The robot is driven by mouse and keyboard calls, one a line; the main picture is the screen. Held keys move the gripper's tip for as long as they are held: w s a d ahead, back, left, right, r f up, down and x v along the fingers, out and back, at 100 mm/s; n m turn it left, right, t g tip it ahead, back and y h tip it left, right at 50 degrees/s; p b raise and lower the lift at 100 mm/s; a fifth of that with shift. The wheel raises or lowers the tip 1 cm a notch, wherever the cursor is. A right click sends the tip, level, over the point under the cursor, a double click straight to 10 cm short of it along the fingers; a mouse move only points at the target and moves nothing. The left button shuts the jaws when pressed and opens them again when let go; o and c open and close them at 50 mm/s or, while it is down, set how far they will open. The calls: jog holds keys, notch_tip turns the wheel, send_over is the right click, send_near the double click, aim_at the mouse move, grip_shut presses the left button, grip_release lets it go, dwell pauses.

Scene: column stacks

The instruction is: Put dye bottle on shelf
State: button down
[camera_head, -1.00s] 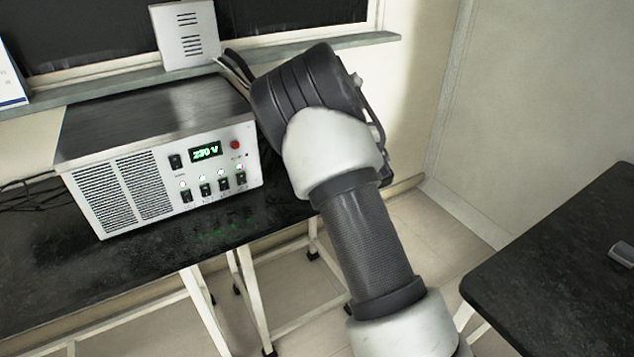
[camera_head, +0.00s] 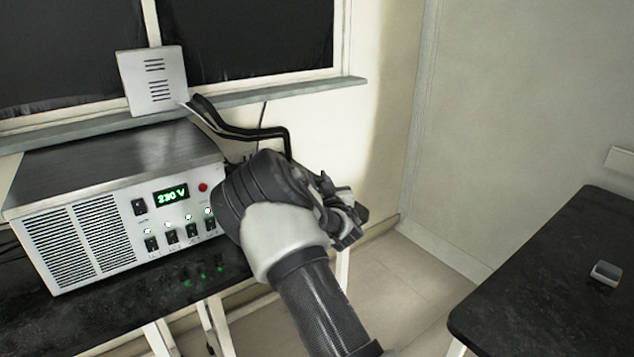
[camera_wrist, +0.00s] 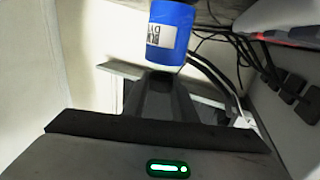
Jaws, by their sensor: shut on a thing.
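The dye bottle (camera_wrist: 172,32) is blue with a white label and shows at the top of the wrist view. My gripper (camera_wrist: 162,78) is shut on it, with the dark fingers meeting at the bottle's lower end in that picture. In the head view, my forearm and wrist reach in beside the bench, and the bottle is hidden. I cannot make out a shelf for certain in either view.
A power unit (camera_head: 120,205) reading 230 V stands on a black bench (camera_head: 130,315) close left of my arm. A white slotted box (camera_head: 154,80) is above it by the sill (camera_head: 235,104). Another black table (camera_head: 560,275) is at right. Cables (camera_wrist: 235,45) hang in the wrist view.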

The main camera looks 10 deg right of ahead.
jog(key=shift+r, duration=0.15)
jog(key=shift+f, duration=0.25)
jog(key=c, duration=1.4)
grip_release()
jog(key=shift+c, duration=0.2)
